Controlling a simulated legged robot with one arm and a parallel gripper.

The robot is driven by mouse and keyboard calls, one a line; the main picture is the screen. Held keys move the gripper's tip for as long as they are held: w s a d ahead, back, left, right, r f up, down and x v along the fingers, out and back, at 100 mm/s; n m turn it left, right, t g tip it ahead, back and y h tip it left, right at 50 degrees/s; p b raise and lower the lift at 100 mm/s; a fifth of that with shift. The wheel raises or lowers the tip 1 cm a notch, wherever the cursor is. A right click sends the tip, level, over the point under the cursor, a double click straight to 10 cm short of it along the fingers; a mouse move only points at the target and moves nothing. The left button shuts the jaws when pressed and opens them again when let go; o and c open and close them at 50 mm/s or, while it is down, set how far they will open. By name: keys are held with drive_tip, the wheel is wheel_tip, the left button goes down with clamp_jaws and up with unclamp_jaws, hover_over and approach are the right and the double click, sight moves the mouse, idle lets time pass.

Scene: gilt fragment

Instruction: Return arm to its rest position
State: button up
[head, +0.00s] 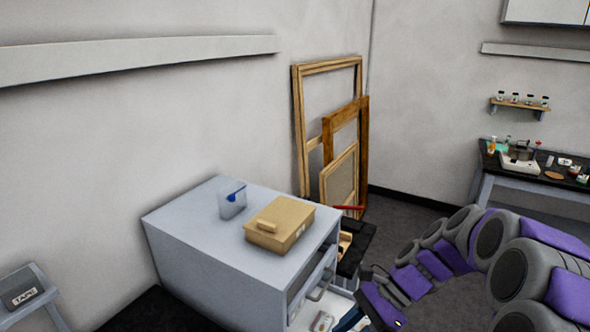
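My arm, purple and grey, reaches in from the right edge of the head view and bends down to the bottom edge. Its end, with my gripper (352,318), is low in front of the grey cabinet (185,235), partly cut off by the bottom edge. The fingers do not show clearly, so I cannot tell whether they are open or shut, or whether they hold anything.
On the cabinet top are a tan lidded box (280,224) and a clear cup with a blue item (232,203). Wooden frames (301,120) lean on the wall behind. A dark workbench (530,178) stands at right. A small stand (38,275) is at left.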

drive_tip(key=s+d+n+t+h, duration=0.1)
drive_tip(key=s+d+n+h, duration=0.2)
drive_tip(key=s+n+h, duration=0.6)
drive_tip(key=s+n, duration=0.5)
drive_tip(key=s, duration=0.9)
drive_tip(key=shift+s+r+n+t, duration=0.2)
drive_tip(key=shift+r+n+t, duration=0.1)
drive_tip(key=shift+r+t, duration=0.1)
